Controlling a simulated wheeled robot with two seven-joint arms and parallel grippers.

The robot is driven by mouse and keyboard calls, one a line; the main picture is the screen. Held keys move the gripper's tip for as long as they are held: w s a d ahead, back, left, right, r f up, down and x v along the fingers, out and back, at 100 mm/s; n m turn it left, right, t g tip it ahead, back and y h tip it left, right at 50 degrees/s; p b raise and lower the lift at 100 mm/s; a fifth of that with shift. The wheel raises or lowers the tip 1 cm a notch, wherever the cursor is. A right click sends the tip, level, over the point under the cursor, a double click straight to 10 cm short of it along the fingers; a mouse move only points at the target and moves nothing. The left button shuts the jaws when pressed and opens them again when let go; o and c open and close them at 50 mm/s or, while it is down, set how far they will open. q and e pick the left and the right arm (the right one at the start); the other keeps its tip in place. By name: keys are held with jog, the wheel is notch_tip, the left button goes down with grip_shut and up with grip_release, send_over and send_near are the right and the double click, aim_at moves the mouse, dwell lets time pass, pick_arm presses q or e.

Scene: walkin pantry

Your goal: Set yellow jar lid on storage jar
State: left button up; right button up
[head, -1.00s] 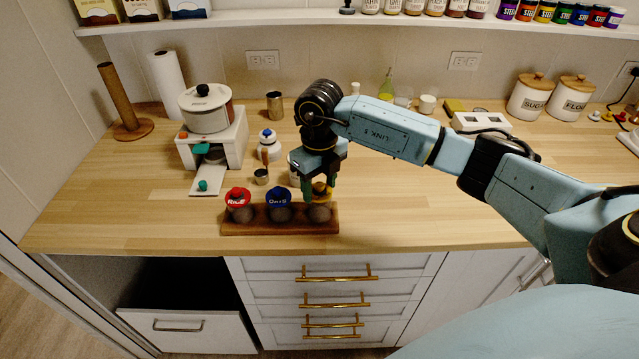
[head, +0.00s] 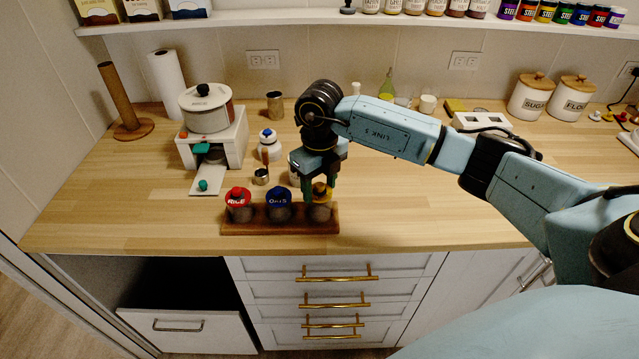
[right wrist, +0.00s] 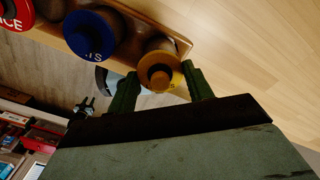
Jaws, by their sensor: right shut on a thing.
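The yellow jar lid (head: 321,189) is between the fingers of my right gripper (head: 320,187), which is shut on it. The storage jar (head: 319,213) stands at the right end of a wooden rack (head: 262,229), directly below the lid. I cannot tell whether lid and jar touch all round, as the fingers partly hide the join. My left gripper is not in view.
A red-lidded jar (head: 238,204) and a blue-lidded jar (head: 279,205) stand left of the storage jar. Behind are a small metal cup (head: 261,177), a white bottle (head: 268,144) and a pot on a white stand (head: 226,152). The counter right of the rack is clear.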

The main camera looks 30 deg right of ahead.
jog(key=shift+f, duration=0.35)
dwell(0.4)
jog(key=o, duration=1.5)
jog(key=shift+r, duration=0.15)
jog(key=shift+r+p, duration=2.25)
jog(key=shift+r, duration=1.15)
